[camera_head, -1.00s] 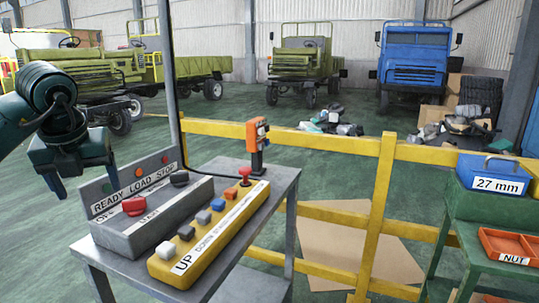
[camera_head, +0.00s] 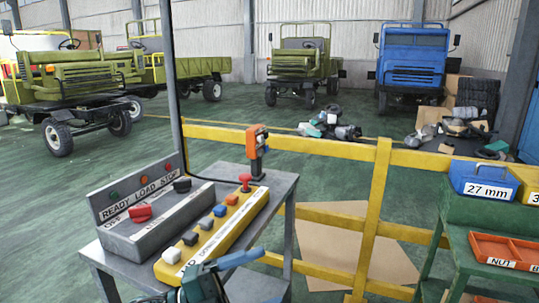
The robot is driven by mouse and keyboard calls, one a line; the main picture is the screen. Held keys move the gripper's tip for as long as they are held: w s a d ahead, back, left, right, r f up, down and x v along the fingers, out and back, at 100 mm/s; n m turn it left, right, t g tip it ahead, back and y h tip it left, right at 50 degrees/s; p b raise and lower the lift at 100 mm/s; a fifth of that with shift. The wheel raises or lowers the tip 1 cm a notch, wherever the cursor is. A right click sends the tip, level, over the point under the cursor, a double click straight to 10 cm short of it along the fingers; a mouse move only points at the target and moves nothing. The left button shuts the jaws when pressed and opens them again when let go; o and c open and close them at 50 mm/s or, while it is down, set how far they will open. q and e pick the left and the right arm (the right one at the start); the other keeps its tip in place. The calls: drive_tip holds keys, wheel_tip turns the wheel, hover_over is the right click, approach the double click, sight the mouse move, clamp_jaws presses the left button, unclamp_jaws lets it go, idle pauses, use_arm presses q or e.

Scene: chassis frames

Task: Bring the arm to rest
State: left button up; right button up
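A teal arm part, most likely my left gripper (camera_head: 212,279), shows at the bottom edge, in front of the near end of the yellow button box. One blue-grey finger-like piece points right and slightly up. The rest is cut off by the frame, so I cannot tell whether it is open or shut, or whether it touches the stand. My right gripper is not in view.
A grey metal stand (camera_head: 115,284) carries a grey switch box (camera_head: 160,217), a yellow button box (camera_head: 222,228) and an orange device (camera_head: 257,140). A yellow rail (camera_head: 375,215) runs behind. A green shelf (camera_head: 457,207) with a blue 27 mm bin (camera_head: 480,168) stands right.

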use_arm(q)
drive_tip(key=s+a+f+n+t+y+p, duration=0.1)
drive_tip(key=a+f+n+t+y, duration=0.4)
drive_tip(key=n, duration=0.6)
drive_tip(key=a+f+n+t+y+p, duration=0.1)
drive_tip(key=a+f+n+t+y, duration=0.3)
drive_tip(key=f+n+t+y, duration=0.5)
drive_tip(key=s+a+f+n+g+y, duration=0.3)
drive_tip(key=s+f+n+g, duration=0.4)
drive_tip(key=s+f, duration=0.5)
drive_tip(key=shift+s+f+g+p, duration=0.15)
drive_tip(key=shift+f+g+p, duration=0.15)
drive_tip(key=shift+g, duration=0.3)
drive_tip(key=shift+a, duration=0.1)
